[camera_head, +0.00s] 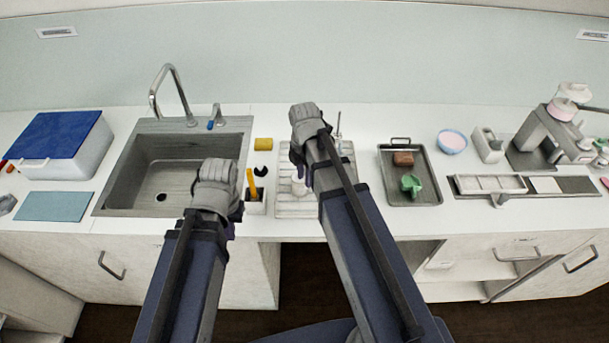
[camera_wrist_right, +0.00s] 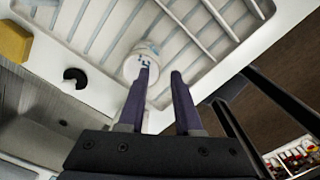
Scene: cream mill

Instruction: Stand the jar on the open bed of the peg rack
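The white jar (camera_wrist_right: 141,62) with blue markings shows in the right wrist view over the pale rack, just beyond my left-hand finger in that picture, which partly covers it. In the head view the jar (camera_head: 300,187) is on or just above the ribbed peg rack (camera_head: 290,208); I cannot tell if it touches. The rack (camera_wrist_right: 85,22) also shows in the right wrist view. My right gripper (camera_wrist_right: 160,74) is open, its fingers apart with nothing visibly clamped between them. My left gripper (camera_head: 237,211) is left of the rack, its fingers mostly hidden.
The sink (camera_head: 165,170) is further left. A yellow sponge (camera_head: 263,144) lies behind. A dark tray (camera_head: 425,165) with a brown block and a green item is to the right.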

